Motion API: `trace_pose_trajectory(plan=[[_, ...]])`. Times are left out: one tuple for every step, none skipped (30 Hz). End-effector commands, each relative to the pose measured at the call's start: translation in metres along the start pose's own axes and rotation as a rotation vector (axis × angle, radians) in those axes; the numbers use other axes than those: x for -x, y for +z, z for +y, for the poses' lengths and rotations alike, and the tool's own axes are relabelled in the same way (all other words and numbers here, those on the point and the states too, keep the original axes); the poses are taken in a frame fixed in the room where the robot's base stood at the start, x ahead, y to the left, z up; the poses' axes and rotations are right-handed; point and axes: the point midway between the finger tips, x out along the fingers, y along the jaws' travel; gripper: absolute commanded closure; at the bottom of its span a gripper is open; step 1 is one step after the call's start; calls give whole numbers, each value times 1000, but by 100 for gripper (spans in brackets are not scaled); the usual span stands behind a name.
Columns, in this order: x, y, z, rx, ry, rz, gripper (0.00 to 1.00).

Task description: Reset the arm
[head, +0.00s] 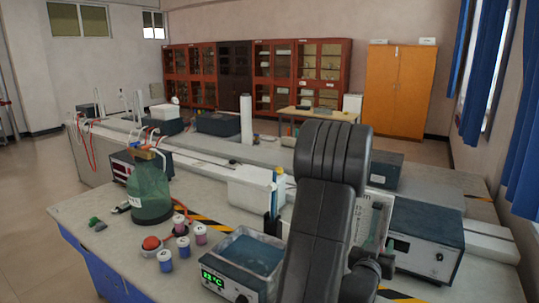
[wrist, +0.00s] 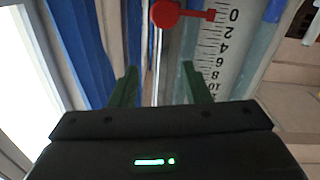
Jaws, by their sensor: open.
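My gripper (wrist: 158,76) shows in the wrist view with its two green fingers spread apart and nothing held between them. In the head view my dark arm rises at the right of centre, and I cannot make out the fingers there. Beyond the fingers in the wrist view is a red knob (wrist: 165,14) beside a graduated scale (wrist: 229,45) with dark numbers. I cannot tell how far these are from the fingertips.
On the bench are a green bottle (head: 150,192), several small jars (head: 182,246), a water bath (head: 250,255) with a green display, and a grey instrument box (head: 425,240) right of my arm. Blue curtains (head: 525,165) hang at the right. Floor (head: 30,215) is open at the left.

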Motion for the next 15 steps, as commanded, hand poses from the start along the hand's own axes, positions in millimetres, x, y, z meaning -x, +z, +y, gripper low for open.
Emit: trace_pose_trajectory(plan=[[0,-8,1,0,0,-2,57],[0,-10,2,0,-1,-2,57],[0,-13,2,1,-1,-2,57],[6,-8,1,0,-1,-2,57],[13,-6,0,0,-2,0,57],[20,-4,0,0,-2,1,57],[26,-5,0,0,-3,1,57],[31,-4,0,0,-3,1,57],[38,-5,0,0,-2,1,57],[43,-5,0,0,-2,1,57],[49,-4,0,0,-1,0,57],[55,-5,0,0,-1,1,57],[61,-5,0,0,-2,1,57],[66,-5,0,0,-2,1,57],[72,-5,0,0,-3,2,57]])
